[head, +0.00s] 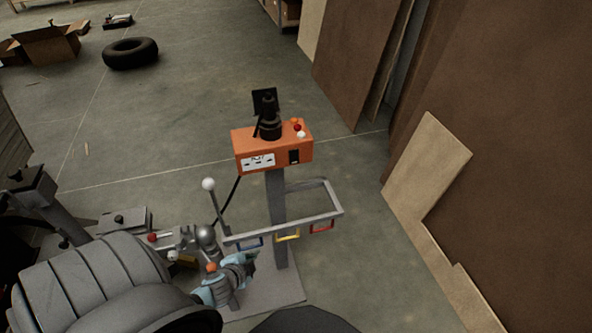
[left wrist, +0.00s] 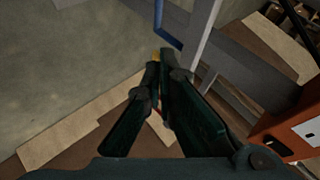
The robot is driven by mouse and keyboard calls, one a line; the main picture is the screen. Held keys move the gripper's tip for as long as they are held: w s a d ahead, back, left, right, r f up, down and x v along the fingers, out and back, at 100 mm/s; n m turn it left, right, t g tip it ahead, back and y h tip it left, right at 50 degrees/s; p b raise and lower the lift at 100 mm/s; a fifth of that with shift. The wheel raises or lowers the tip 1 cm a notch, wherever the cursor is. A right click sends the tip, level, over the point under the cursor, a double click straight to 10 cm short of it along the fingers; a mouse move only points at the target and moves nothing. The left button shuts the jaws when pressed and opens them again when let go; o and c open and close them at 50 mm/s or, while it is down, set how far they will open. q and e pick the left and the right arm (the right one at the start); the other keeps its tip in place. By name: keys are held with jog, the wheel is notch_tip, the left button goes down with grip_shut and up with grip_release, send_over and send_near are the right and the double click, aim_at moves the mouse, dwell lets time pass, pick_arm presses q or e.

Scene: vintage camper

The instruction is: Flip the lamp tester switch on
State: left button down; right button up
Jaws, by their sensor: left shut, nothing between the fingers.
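The lamp tester is an orange box (head: 270,146) on a grey post in the head view. Its front has a white socket plate (head: 258,161) and a black switch (head: 294,156); I cannot tell the switch's position. A black lamp-like fitting (head: 268,118) and small red, white and orange knobs sit on top. My left gripper (head: 243,264) is low and left of the post, below the box and apart from it. In the left wrist view its dark fingers (left wrist: 161,62) are shut and empty; part of the orange box (left wrist: 283,143) shows at the right edge. My right gripper is not in view.
A grey frame (head: 318,214) with blue, yellow and red hooks juts from the post above my left gripper. A white-knobbed lever (head: 209,186) stands left of the post. Boards (head: 430,170) lean at the right. A tyre (head: 130,53) lies on the open floor behind.

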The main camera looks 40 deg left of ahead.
pick_arm(q)
jog(key=w+d+r+m+t+b, duration=0.1)
jog(key=w+r+m+t+b, duration=0.1)
jog(key=r, duration=0.7)
jog(key=w+d+r+m+t+h+b, duration=0.1)
jog(key=w+d+r+m+t+b, duration=0.1)
jog(key=w+r+m+t, duration=0.3)
jog(key=w+r+b, duration=0.1)
jog(key=w+r, duration=0.3)
jog(key=shift+d+r+t+b, duration=0.25)
jog(key=shift+r+t+b, duration=0.05)
jog(key=shift+t, duration=0.1)
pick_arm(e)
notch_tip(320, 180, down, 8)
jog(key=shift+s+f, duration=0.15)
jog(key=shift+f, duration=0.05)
pick_arm(q)
jog(key=p, duration=0.2)
send_near(294, 157)
jog(key=w+d+f, duration=0.2)
jog(key=w+d, duration=0.2)
jog(key=w, duration=0.1)
jog(key=w+a, duration=0.1)
jog(key=w+a+f+b, duration=0.1)
jog(key=a, duration=0.1)
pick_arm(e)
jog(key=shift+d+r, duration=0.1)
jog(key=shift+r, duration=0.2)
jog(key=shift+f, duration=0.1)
